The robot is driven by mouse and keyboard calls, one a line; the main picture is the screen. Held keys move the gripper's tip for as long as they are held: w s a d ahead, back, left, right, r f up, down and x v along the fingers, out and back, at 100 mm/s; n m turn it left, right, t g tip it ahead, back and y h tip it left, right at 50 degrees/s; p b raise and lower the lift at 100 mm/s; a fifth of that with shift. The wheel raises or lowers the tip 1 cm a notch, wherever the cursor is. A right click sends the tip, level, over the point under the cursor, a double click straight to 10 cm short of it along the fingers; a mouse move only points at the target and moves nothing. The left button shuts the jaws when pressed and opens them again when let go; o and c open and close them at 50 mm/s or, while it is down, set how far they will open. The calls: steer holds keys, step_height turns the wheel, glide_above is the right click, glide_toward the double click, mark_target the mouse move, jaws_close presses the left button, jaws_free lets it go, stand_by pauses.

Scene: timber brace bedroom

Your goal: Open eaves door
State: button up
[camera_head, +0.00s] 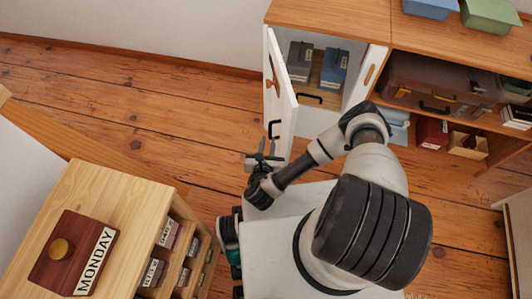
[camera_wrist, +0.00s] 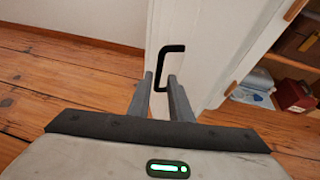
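The white eaves door (camera_head: 281,95) stands swung outward at the left end of the low wooden cabinet, with the inside visible. A black bar handle (camera_head: 274,129) is on its outer face; in the wrist view the handle (camera_wrist: 172,47) is upright on the white door (camera_wrist: 203,55). My gripper (camera_head: 264,158) is by the door's lower free end. In the wrist view my gripper (camera_wrist: 160,78) has its two fingers apart, with the handle's lower part appearing between the tips. I cannot tell whether they touch it.
A grey box (camera_head: 299,62) and a blue box (camera_head: 333,68) stand inside the opening. A brown suitcase (camera_head: 440,82) is on the shelf to the right. A wooden unit (camera_head: 135,180) with a MONDAY box (camera_head: 72,255) stands at lower left. Plank floor (camera_head: 150,110) left of the door is clear.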

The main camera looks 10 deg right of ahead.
steer(key=b+v, duration=0.1)
steer(key=v, duration=0.7)
